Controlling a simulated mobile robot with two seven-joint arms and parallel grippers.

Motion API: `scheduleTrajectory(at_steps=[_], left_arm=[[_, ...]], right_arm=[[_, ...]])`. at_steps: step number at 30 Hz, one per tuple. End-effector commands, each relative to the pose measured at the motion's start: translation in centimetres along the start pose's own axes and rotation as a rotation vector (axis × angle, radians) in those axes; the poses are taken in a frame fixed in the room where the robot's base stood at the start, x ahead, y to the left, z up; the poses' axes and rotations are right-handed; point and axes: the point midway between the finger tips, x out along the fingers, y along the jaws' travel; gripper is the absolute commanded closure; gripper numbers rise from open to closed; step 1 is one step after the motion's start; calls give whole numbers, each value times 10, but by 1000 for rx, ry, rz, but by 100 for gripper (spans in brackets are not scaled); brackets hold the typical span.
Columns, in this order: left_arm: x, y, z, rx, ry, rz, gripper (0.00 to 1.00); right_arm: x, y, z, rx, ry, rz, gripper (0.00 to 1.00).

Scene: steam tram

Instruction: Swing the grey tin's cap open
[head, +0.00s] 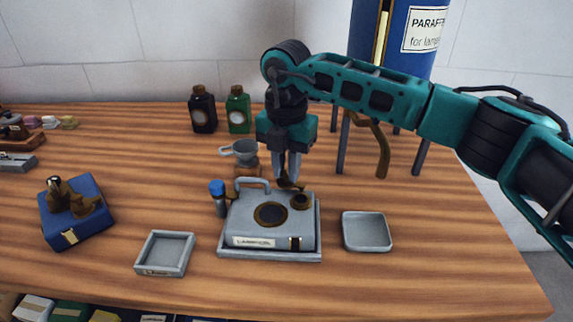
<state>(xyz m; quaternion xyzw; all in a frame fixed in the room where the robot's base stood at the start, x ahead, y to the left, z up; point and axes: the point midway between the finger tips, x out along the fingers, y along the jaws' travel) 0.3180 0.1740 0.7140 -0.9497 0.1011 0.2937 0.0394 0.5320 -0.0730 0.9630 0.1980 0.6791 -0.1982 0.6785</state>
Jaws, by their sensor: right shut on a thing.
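The grey tin (241,221) lies flat in a shallow grey tray (270,257) near the middle of the bench. It has a handle at its upper left, a dark round disc on top and a label on its front face. A dark brass ring, seemingly the tin's opening (301,202), shows at its upper right. The dark cap (288,184) shows just behind this ring, under my right gripper's fingertips. My right gripper (287,178) points straight down and is shut on the cap. The fingers partly hide the cap, so its exact tilt is hard to tell. My left gripper is not in view.
A small grey funnel (240,150) on a wooden block and a blue-topped bottle (218,198) stand close to the tin. Empty trays (366,231) lie right and left (165,253). Dark (202,110) and green (238,110) bottles and a blue drum (400,40) stand behind.

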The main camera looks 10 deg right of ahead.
Motion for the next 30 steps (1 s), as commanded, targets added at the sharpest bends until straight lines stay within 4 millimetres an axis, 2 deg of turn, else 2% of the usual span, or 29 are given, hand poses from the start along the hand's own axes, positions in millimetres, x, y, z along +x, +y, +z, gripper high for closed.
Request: scheduleTrajectory(at_steps=[3,4,11,19,22,26,30], left_arm=[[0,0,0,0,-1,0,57],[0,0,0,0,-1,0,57],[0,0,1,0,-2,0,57],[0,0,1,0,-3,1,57],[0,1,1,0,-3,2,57],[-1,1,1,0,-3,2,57],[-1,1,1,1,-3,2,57]], right_arm=[[-1,0,0,1,-2,2,100],[-1,0,1,1,-2,2,77],[-1,0,0,0,-1,1,55],[-1,0,0,-1,-1,1,53],[-9,0,1,0,-3,3,53],[-30,1,1,-1,-4,4,53],[-62,1,1,0,-4,4,53]])
